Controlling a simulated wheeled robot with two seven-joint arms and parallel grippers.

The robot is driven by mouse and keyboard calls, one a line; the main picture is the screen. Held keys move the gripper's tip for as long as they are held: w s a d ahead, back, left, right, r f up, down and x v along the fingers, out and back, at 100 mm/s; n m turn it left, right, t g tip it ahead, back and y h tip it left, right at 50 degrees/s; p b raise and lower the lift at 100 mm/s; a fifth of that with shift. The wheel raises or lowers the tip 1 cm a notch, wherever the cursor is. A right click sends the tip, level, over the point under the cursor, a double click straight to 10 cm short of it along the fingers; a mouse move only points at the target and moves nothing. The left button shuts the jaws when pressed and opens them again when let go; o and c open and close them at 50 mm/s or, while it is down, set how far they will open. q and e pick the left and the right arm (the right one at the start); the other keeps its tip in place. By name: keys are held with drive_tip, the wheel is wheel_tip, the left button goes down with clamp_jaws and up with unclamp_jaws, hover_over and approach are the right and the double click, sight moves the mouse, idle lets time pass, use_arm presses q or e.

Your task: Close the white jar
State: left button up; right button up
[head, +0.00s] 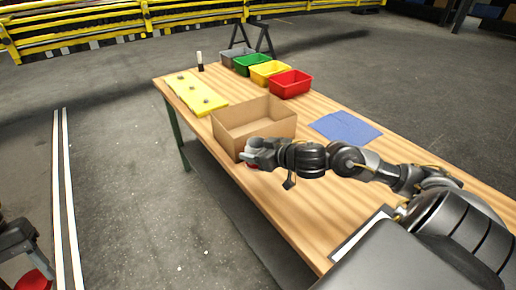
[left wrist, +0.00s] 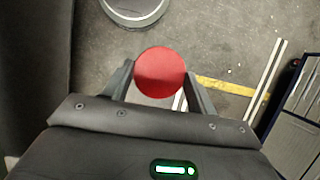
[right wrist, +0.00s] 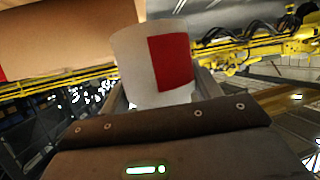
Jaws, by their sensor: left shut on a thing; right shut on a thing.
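The white jar (right wrist: 152,68), with a red patch on its side, is between the fingers of my right gripper (right wrist: 160,85), which is shut on it. In the head view my right gripper (head: 257,152) is at the near side of the open cardboard box, and the jar is mostly hidden. A round red lid (left wrist: 160,72) is between the fingers of my left gripper (left wrist: 160,85), which is shut on it. In the head view the red lid (head: 36,281) shows at the bottom left corner, over the floor, far from the jar.
The cardboard box (head: 228,139) stands on the wooden table (head: 310,200). A yellow board (head: 197,92), a small black and white item (head: 200,62), a blue cloth (head: 345,127) and grey, green (head: 252,65), yellow and red bins (head: 290,84) lie around it. Floor left of the table is clear.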

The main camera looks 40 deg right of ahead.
drive_tip(key=o, duration=0.4)
drive_tip(key=c, duration=0.8)
